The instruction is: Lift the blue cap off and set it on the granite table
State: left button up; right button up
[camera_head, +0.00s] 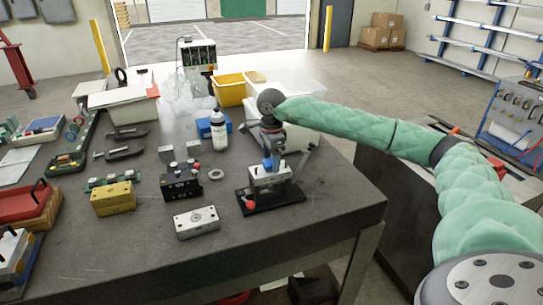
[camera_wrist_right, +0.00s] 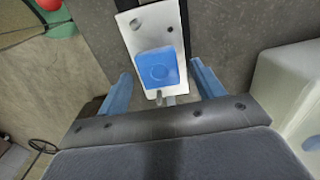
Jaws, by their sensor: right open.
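The blue cap (camera_head: 268,162) sits on top of a light metal block (camera_head: 262,178) that stands on a black base plate (camera_head: 288,199). In the right wrist view the cap (camera_wrist_right: 157,67) is a blue square with a round mark, on the pale block (camera_wrist_right: 147,22). My right gripper (camera_head: 274,151) is above the cap, pointing down. In the wrist view its two blue fingers are open, one on each side of the cap, with gaps between. The granite table (camera_head: 120,255) is dark grey. My left gripper does not show.
A black block (camera_head: 181,187), a metal block (camera_head: 196,222) and a ring (camera_head: 217,175) stand left of the base plate. A white bottle (camera_head: 219,135) and yellow bin (camera_head: 230,90) are behind. The table is clear at the front and right of the plate.

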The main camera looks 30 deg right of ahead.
jog(key=c, duration=1)
jog(key=shift+c, duration=0.2)
jog(key=shift+r, duration=0.2)
jog(key=shift+r, duration=0.8)
